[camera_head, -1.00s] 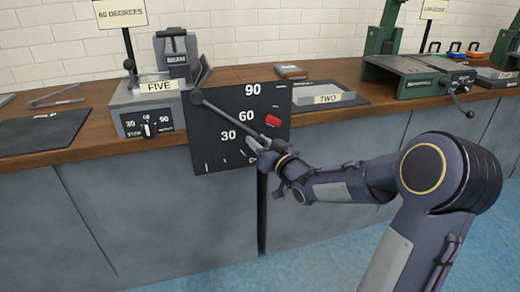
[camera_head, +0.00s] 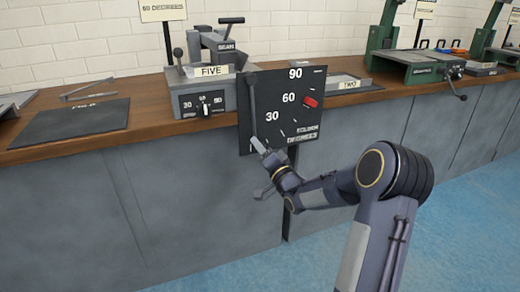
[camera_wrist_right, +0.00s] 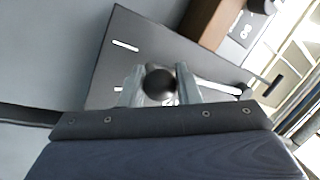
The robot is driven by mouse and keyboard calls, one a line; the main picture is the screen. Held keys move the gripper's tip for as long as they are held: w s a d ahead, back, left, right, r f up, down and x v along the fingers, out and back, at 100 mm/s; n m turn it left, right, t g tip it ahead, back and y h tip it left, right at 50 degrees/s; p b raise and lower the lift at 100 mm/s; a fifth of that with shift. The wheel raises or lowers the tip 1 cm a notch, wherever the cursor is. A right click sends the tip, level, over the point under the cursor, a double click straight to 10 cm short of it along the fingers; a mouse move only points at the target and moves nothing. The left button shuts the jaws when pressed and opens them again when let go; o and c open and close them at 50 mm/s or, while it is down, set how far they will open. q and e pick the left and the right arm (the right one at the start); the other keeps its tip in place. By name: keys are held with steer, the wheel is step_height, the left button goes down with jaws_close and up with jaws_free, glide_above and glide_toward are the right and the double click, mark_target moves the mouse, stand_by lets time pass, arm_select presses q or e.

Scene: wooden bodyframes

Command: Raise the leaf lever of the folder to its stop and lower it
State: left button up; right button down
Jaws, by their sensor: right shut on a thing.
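The folder (camera_head: 190,104) stands on the wooden bench, with a FIVE label and a stop knob (camera_head: 206,109) whose pointer is upright toward 60. Its black degree board (camera_head: 308,102) hangs at the right, with a red marker (camera_head: 310,102) beside 60. The leaf lever (camera_head: 252,105) hangs almost straight down from its pivot at the board's left edge. My right gripper (camera_head: 257,145) is at the lever's lower end. In the wrist view its fingers (camera_wrist_right: 161,85) close around the dark ball knob (camera_wrist_right: 160,80). My left gripper is out of view.
A 60 DEGREES sign (camera_head: 163,9) stands behind the folder. A dark FOLD mat (camera_head: 85,118) lies at left, a tray marked TWO (camera_head: 345,82) at right. A green machine (camera_head: 410,66) stands farther right. The floor before the cabinets is clear.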

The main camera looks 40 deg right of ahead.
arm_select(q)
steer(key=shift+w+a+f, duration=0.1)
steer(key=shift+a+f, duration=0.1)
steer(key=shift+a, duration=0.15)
arm_select(e)
steer(key=shift+w+a+f+m, duration=0.1)
steer(key=shift+w+a+m, duration=0.05)
steer(key=shift+a+m, duration=0.5)
steer(key=shift+a, duration=0.1)
steer(key=c, duration=1.1)
jaws_free()
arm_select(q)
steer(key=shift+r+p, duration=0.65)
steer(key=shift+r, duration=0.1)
arm_select(e)
steer(key=v, duration=0.7)
steer(key=shift+s, duration=0.35)
steer(key=shift+a, duration=0.15)
